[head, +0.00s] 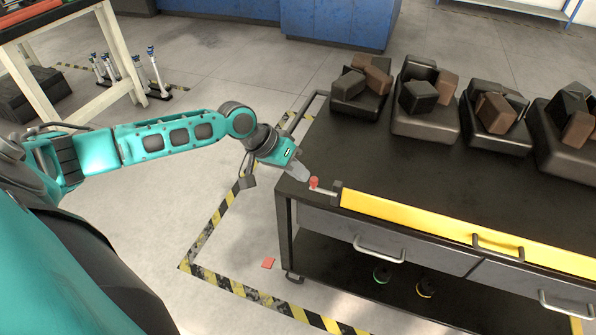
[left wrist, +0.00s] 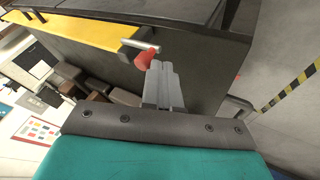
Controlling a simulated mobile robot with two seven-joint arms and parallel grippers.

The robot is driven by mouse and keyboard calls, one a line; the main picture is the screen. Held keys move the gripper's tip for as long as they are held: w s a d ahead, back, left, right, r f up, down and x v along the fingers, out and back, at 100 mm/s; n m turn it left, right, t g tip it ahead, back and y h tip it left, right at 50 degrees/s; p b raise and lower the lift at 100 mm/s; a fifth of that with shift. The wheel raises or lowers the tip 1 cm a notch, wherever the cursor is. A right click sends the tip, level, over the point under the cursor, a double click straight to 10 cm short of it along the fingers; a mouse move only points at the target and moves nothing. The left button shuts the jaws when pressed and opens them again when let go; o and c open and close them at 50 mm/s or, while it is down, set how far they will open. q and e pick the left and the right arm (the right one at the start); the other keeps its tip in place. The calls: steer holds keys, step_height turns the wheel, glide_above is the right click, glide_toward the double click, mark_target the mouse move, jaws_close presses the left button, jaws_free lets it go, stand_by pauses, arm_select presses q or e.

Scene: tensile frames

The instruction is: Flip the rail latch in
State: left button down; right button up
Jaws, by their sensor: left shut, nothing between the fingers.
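The rail latch is a short metal lever with a red knob (head: 314,183) at the left end of the yellow rail (head: 400,216), on the front edge of the dark workbench. In the head view the lever lies roughly in line with the rail, the knob at its left end. My left gripper (head: 304,175) is shut and empty, its fingertips close to the knob. In the left wrist view the shut fingers (left wrist: 159,67) point at the red knob (left wrist: 146,59), just beside it. I cannot tell whether they touch. My right gripper is not in view.
The workbench top (head: 400,165) is clear at the front, with several dark trays of blocks (head: 424,120) along its back. A side bar (head: 303,112) borders the left end.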

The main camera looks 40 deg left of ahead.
mark_target(313, 181)
arm_select(q)
steer(key=d+p, duration=0.1)
steer(key=d, duration=0.1)
steer(key=d+p, duration=0.1)
steer(key=shift+w+r+p, duration=0.2)
steer(key=shift+w+p, duration=0.1)
steer(key=shift+p, duration=0.05)
steer(key=shift+w+d, duration=0.1)
steer(key=shift+d, duration=0.15)
steer(key=shift+f, duration=0.2)
steer(key=shift+d, duration=0.1)
